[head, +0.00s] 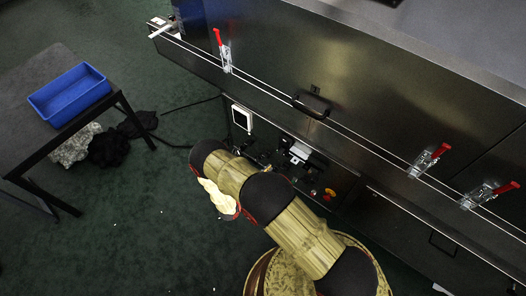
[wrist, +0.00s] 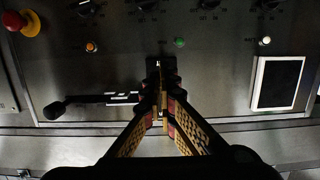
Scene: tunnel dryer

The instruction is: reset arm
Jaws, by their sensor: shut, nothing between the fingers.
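My gripper (wrist: 161,95) points at the dryer's control panel (wrist: 215,70) in the wrist view, its fingers together and empty. A small dark part of the panel lies at or behind the fingertips; I cannot tell whether they touch it. In the head view my arm reaches from the bottom right towards the panel, and the gripper itself is mostly hidden behind the arm.
The steel dryer (head: 400,95) has red-handled clamps (head: 222,50) along its front. The panel carries a red emergency button (wrist: 28,22), a black lever (wrist: 54,110), knobs and a screen (wrist: 277,83). A blue bin (head: 70,95) stands on a table at left. Green floor between is mostly open.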

